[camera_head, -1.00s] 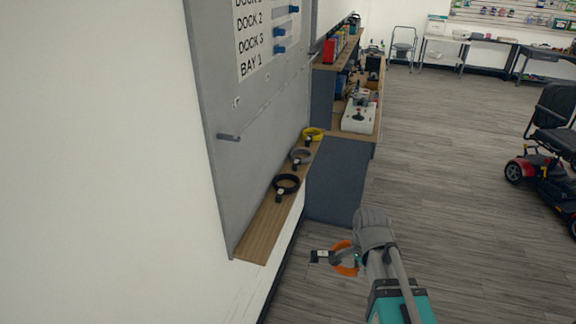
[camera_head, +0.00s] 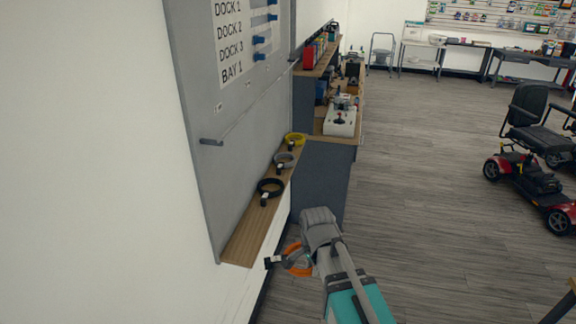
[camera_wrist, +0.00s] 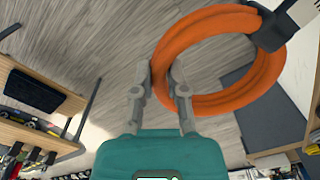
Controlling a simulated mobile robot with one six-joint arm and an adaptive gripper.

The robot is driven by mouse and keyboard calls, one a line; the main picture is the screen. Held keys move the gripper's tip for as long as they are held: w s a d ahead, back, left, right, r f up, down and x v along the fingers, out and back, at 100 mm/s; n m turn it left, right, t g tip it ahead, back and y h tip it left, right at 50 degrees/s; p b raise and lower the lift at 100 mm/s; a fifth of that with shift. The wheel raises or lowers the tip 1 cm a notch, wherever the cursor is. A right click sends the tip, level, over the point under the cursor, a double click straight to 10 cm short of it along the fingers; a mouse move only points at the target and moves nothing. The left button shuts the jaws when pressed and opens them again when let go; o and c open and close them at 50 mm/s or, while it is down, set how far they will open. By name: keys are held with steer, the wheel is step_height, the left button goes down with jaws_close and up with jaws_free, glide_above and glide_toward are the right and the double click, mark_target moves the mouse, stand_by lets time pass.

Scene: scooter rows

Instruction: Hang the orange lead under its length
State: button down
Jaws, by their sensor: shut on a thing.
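The orange lead (camera_head: 298,258) is a coiled ring with a dark plug or clip on it. My gripper (camera_head: 308,250) is shut on the coil and holds it in the air, low beside the end of the wooden ledge. In the wrist view the orange coil (camera_wrist: 182,92) sits at the fingertips (camera_wrist: 162,80), with its dark block at upper right. A grey wall board (camera_head: 200,110) carries a label sheet (camera_head: 232,45) reading DOCK 1, DOCK 2, DOCK 3 and BAY 1. Blue pegs (camera_head: 259,40) stand beside the sheet, and a grey peg (camera_head: 211,142) sticks out lower down.
A wooden ledge (camera_head: 240,243) under the board holds a black coil (camera_head: 270,187), a grey coil (camera_head: 284,160) and a yellow coil (camera_head: 295,139). A shelf unit (camera_head: 320,178) stands behind. A red scooter (camera_head: 530,180) is at right. The floor between is clear.

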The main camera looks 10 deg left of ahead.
steer(key=w+a+r+y, duration=0.1)
steer(key=a, duration=0.1)
steer(key=w+a+r+y+p, duration=0.1)
steer(key=a+y, duration=0.1)
steer(key=a+r+m+g+y+p, duration=0.1)
steer(key=a+r, duration=0.1)
steer(key=shift+w+a+y, duration=0.25)
steer(key=shift+w+y, duration=0.05)
steer(key=shift+w, duration=0.1)
step_height(320, 180, up, 21)
steer(key=m+t+y+p, duration=0.3)
steer(key=m+y+p, duration=0.15)
steer(key=y, duration=0.85)
glide_above(292, 248)
steer(key=w+a, duration=0.4)
steer(key=w, duration=0.3)
steer(key=shift+w+d+r+n, duration=0.15)
steer(key=shift+w+d+n, duration=0.1)
steer(key=shift+d, duration=0.1)
steer(key=shift+a, duration=0.2)
